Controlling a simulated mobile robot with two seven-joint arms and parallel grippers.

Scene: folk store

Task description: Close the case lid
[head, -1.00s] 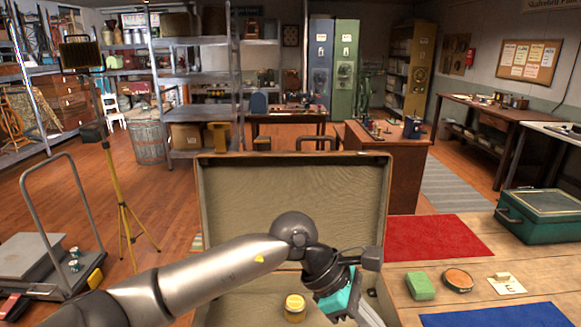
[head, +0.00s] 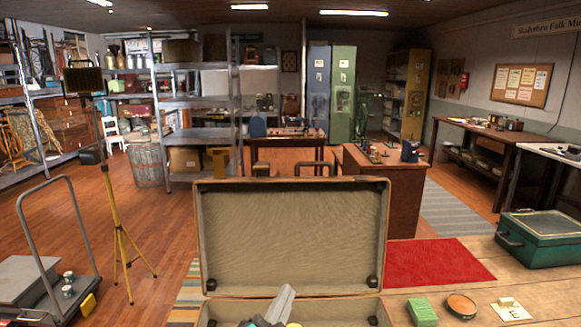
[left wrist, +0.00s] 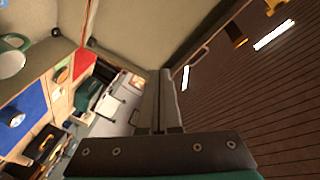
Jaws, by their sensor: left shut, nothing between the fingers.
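The case lid (head: 292,235) stands open and upright at the back of the case (head: 336,312), its beige lining facing me. Only a strip of the case's inside shows at the bottom edge of the head view. My left gripper (head: 287,292) is shut and empty, low in front of the lid's lower edge, with its fingers pointing up. Most of its body is cut off below. In the left wrist view my shut fingers (left wrist: 160,100) show in front of the beige lining (left wrist: 150,30). I cannot tell whether they touch it. My right gripper is not in view.
The case is on a wooden table (head: 545,295). To its right are a red mat (head: 435,262), a green block (head: 422,312), a round tin (head: 461,305), an E card (head: 508,309) and a green metal box (head: 543,238). A yellow tripod (head: 118,235) stands left.

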